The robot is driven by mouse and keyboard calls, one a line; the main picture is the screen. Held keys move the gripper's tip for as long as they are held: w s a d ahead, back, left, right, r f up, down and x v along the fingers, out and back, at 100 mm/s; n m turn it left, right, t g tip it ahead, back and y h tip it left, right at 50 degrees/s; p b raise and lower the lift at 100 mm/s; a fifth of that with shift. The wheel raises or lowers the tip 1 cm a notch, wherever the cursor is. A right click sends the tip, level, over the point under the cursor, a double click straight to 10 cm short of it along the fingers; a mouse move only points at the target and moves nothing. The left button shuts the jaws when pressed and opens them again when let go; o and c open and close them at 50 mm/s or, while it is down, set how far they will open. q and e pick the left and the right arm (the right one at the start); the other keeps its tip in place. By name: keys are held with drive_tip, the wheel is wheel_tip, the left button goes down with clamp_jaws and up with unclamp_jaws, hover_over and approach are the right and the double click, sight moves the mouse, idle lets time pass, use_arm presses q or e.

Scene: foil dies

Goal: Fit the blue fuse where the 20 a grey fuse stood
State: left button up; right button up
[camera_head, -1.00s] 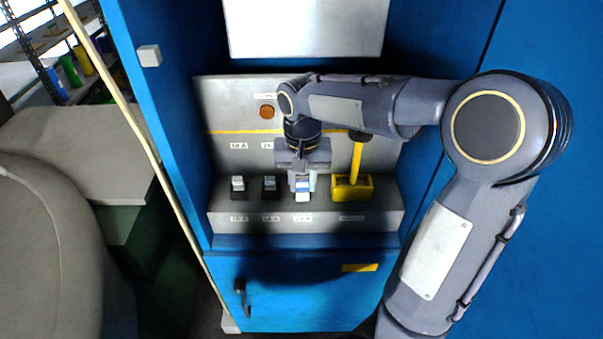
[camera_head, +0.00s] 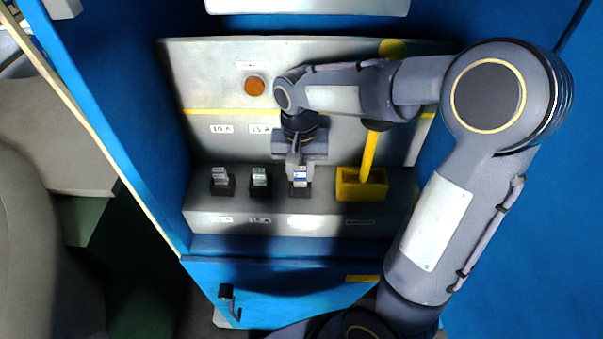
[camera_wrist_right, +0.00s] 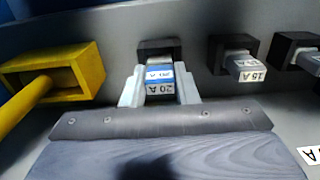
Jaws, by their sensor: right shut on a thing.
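My right gripper (camera_head: 299,174) is shut on the blue fuse (camera_head: 300,178), which has a white label. In the right wrist view the blue fuse (camera_wrist_right: 160,77) reads 20 A and sits between the two pale fingers of my right gripper (camera_wrist_right: 160,92). Its far end meets the rightmost black holder (camera_head: 299,191), which also shows behind it in the wrist view (camera_wrist_right: 158,47). I cannot tell how deep the fuse sits in it. No grey fuse shows in that holder. My left gripper is not in view.
Two grey fuses stand in black holders: the left one (camera_head: 220,177) and the middle one (camera_head: 259,179), labelled 15 A in the wrist view. A yellow box (camera_head: 361,190) with a yellow handle stands close on the right. Blue cabinet walls flank the ledge.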

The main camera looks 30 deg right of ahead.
sight(300, 171)
drive_tip(key=shift+s+a+f, duration=0.1)
drive_tip(key=shift+f, duration=0.35)
drive_tip(key=o, duration=1)
drive_tip(key=shift+r, duration=0.1)
wheel_tip(300, 171, up, 12)
drive_tip(key=shift+r+p, duration=0.2)
drive_tip(key=shift+p, duration=0.1)
drive_tip(key=shift+f, duration=0.1)
